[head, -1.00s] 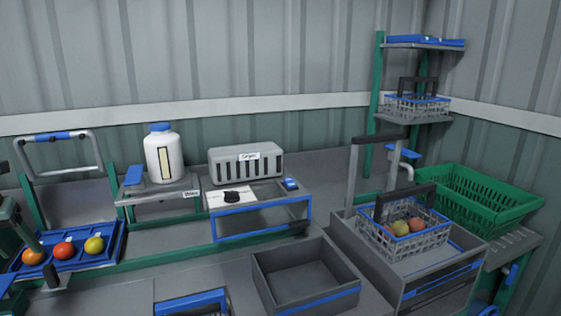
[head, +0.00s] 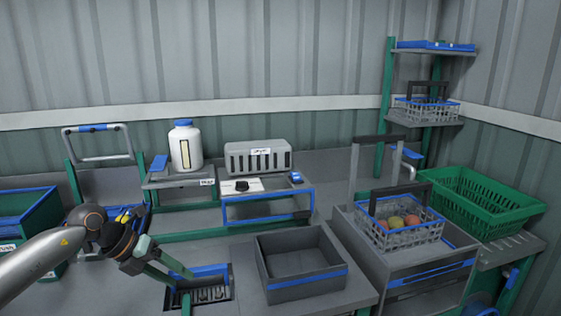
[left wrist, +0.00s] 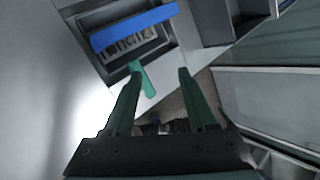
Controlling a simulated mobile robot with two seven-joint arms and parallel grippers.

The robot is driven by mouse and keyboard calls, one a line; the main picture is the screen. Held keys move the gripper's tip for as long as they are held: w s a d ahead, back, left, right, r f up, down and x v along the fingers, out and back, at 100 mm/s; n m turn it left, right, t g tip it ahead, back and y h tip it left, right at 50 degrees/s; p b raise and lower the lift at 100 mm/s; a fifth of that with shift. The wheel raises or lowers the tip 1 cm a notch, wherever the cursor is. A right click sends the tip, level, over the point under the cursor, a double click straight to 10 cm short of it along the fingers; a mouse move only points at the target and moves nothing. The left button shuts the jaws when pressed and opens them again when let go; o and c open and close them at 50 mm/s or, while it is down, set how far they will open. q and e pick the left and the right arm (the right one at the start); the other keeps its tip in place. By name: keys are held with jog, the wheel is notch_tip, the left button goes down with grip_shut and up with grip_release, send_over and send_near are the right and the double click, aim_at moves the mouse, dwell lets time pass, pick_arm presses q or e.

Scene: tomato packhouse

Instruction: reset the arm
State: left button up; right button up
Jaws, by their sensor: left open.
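My left arm comes in from the left in the head view. Its gripper (head: 187,288) is open and empty, with green fingers pointing down and right. It is in front of a recessed grey holder with a blue edge (head: 210,270). My right gripper is not in view.
An empty grey bin (head: 300,288) stands right of the holder. A wire basket of fruit (head: 408,233) sits on a grey stand. A green crate (head: 485,205) is at right; another green container (head: 30,212) is at left. A white jug (head: 185,150) stands behind.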

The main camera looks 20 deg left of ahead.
pick_arm(q)
jog(key=s+d+f+n+t+h+p, duration=0.1)
jog(key=d+f+n+t+h, duration=0.25)
jog(key=d, duration=0.75)
jog(key=s+d+n+t+h+p, duration=0.1)
jog(key=d+n+t+h+p, duration=0.15)
jog(key=d+n+h, duration=0.55)
jog(key=s+d+f+n+g+y+p, duration=0.1)
jog(key=s+d+f+n+y, duration=0.1)
jog(key=s+f+n+y, duration=1.2)
jog(key=s+f+n, duration=0.5)
jog(key=f, duration=0.1)
jog(key=shift+d+f+n+g+y+p, duration=0.2)
jog(key=shift+n+g+y+p, duration=0.15)
jog(key=shift+g+p, duration=0.05)
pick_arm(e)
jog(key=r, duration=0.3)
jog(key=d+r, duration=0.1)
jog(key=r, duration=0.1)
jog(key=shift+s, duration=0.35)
pick_arm(q)
jog(key=shift+c, duration=0.3)
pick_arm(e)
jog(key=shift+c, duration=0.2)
